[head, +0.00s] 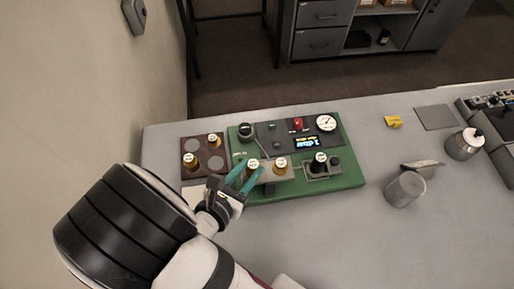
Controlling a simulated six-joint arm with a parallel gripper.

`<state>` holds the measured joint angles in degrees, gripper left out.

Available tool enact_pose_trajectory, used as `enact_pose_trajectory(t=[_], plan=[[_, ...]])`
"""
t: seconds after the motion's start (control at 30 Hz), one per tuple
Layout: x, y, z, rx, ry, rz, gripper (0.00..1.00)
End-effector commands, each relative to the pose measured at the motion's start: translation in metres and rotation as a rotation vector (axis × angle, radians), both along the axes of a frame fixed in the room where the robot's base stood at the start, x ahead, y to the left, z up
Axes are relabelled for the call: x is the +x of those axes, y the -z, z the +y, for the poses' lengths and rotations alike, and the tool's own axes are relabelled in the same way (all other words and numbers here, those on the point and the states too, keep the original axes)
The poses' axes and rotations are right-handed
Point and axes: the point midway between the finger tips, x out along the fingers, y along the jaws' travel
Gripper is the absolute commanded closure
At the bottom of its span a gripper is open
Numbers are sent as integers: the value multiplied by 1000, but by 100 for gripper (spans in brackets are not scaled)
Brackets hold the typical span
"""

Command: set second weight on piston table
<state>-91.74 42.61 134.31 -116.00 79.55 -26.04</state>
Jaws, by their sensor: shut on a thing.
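My gripper (248,171) has teal fingers and is shut on a brass weight (253,164) with a white top. This weight is at the left part of the pale piston table (268,179); I cannot tell whether it touches the surface. Another brass weight (281,164) stands upright on the right part of the table. The fingers partly hide the held weight and the table's left end. Two more brass weights stand on the dark brown rack, one at its front left (190,161) and one at its back right (212,141).
The green base (347,178) carries a dark panel with a lit display (307,142), a red knob (298,124) and a round gauge (326,122). A black-topped fitting (319,160) stands right of the piston table. The front bench is clear.

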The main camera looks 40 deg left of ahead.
Motion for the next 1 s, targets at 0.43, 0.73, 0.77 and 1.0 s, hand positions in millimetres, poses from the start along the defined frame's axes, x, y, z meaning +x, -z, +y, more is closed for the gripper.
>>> enact_pose_trajectory(t=[0.43,0.73,0.77,1.0], plan=[[0,8,1,1,-1,0,61],[0,8,1,1,-1,0,36],[0,8,1,1,-1,0,36],[-15,-1,0,2,-6,-1,36]])
